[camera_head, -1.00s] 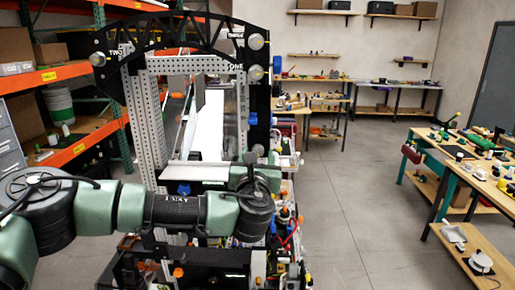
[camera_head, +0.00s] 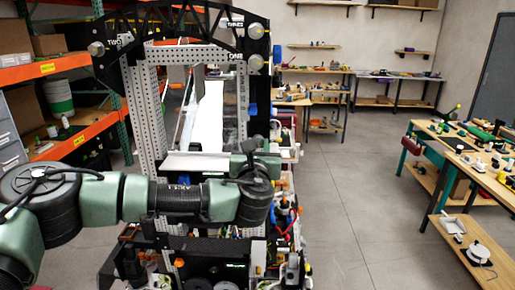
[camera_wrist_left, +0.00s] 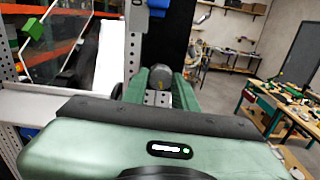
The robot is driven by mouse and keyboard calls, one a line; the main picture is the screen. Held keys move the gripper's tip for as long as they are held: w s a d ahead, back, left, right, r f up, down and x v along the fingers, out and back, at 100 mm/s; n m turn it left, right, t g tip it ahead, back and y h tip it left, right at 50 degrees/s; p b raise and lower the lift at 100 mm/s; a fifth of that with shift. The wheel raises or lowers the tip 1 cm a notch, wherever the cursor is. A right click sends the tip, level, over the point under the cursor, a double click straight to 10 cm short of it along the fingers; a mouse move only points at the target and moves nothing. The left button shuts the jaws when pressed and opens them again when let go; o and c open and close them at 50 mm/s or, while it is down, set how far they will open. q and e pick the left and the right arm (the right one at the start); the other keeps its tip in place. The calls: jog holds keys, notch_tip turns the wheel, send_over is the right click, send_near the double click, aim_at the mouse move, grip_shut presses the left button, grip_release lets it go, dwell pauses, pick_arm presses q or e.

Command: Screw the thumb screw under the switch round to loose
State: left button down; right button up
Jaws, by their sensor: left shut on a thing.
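My left gripper (camera_head: 252,152) is at the right upright of the frame on the cart, its wrist bent away from the camera. In the left wrist view its two green fingers (camera_wrist_left: 160,86) are shut on a round grey knob (camera_wrist_left: 160,73), which appears to be the thumb screw. In the head view the gripper and wrist hide this knob. A blue part (camera_head: 252,108) is on the upright above the gripper; its lower edge also shows in the left wrist view (camera_wrist_left: 158,4). I cannot tell which part is the switch. My right gripper is not in view.
The perforated metal frame (camera_head: 138,120) and a pale shelf plate (camera_head: 200,163) are close to my left arm. Wiring and parts crowd the cart below. Orange shelving (camera_head: 75,143) stands left, a workbench (camera_head: 465,165) right, with clear floor (camera_head: 350,195) between.

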pick_arm(q)
jog(key=n+b, duration=0.7)
jog(key=b, duration=0.1)
jog(key=shift+f, duration=0.3)
jog(key=n+b, duration=0.3)
jog(key=n, duration=0.1)
jog(key=shift+d+r, duration=0.1)
jog(key=n+b, duration=0.2)
jog(key=n, duration=0.2)
jog(key=shift+n+b, duration=0.3)
jog(key=n+b, duration=0.1)
jog(key=n, duration=0.3)
jog(key=shift+b, duration=0.4)
jog(key=n+b, duration=0.1)
jog(key=n, duration=0.4)
jog(key=shift+r, duration=0.1)
jog(key=n, duration=0.4)
jog(key=shift+b, duration=0.4)
jog(key=shift+n, duration=2.4)
jog(key=shift+w, duration=0.1)
